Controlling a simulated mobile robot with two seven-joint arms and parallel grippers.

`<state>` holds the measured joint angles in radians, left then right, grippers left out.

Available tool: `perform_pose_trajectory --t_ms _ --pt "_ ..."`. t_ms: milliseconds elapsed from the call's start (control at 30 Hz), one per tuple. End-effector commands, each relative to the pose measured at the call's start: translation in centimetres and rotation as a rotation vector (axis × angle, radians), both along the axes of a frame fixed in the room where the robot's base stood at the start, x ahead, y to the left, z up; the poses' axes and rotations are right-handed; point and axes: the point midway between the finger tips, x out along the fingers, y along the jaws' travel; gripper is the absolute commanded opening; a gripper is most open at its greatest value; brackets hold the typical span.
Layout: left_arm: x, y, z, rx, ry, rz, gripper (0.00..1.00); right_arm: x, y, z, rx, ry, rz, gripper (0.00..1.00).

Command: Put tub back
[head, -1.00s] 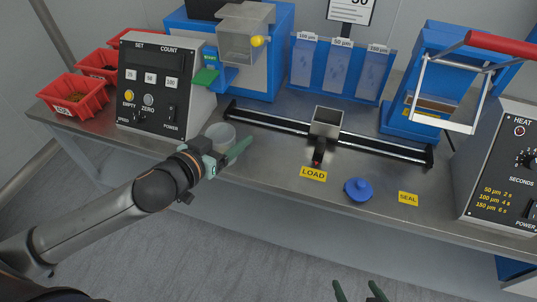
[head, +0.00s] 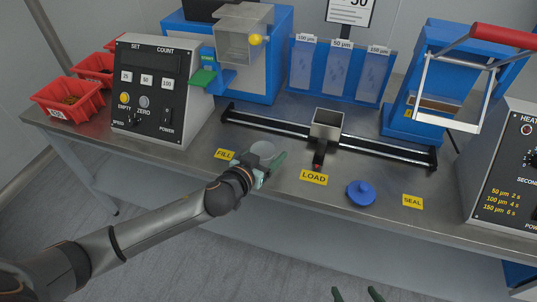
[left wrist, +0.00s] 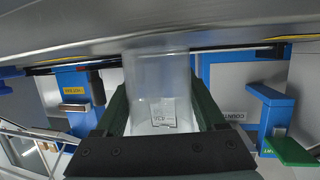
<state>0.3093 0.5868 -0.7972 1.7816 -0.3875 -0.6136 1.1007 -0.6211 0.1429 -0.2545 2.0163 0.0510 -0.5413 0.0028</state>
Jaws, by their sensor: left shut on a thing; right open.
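A clear tub (head: 262,150) is between the fingers of my left gripper (head: 268,163), which is shut on it. In the head view it is above the bench between the FILL label (head: 225,155) and the LOAD label (head: 314,178). In the left wrist view the see-through tub (left wrist: 160,85) stands between the two dark green fingers, with a small printed label showing through. My right gripper (head: 357,294) is open at the bottom edge of the head view, below the bench front, and holds nothing visible.
A blue lid (head: 361,193) lies left of the SEAL label (head: 412,201). The control box (head: 159,95) and red bins (head: 68,97) stand at the left. A blue press (head: 432,100) stands at the right.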

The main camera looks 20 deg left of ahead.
Motion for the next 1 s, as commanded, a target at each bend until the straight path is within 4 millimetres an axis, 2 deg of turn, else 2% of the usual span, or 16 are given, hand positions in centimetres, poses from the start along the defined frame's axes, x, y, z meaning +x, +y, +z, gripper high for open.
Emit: perform_pose_trajectory --t_ms 333,367,600,933,1000 --pt "0.02 0.05 -0.38 -0.001 -0.001 0.001 0.00 -0.55 -0.03 -0.34 0.001 0.007 -0.001 1.00" --pt "0.02 0.05 -0.37 0.000 -0.001 0.001 0.73 -0.59 -0.06 -0.33 0.001 0.008 -0.001 1.00" --pt "0.02 0.06 -0.25 0.000 -0.001 0.001 1.00 -0.66 -0.10 -0.28 0.000 0.008 -0.001 1.00" --pt "0.03 0.07 0.33 0.001 -0.002 0.001 1.00 -0.58 -0.15 0.14 0.000 0.007 -0.002 1.00" --pt "-0.66 0.24 0.22 0.001 0.001 0.001 1.00 -0.46 -0.16 0.07 -0.001 0.005 -0.003 1.00"
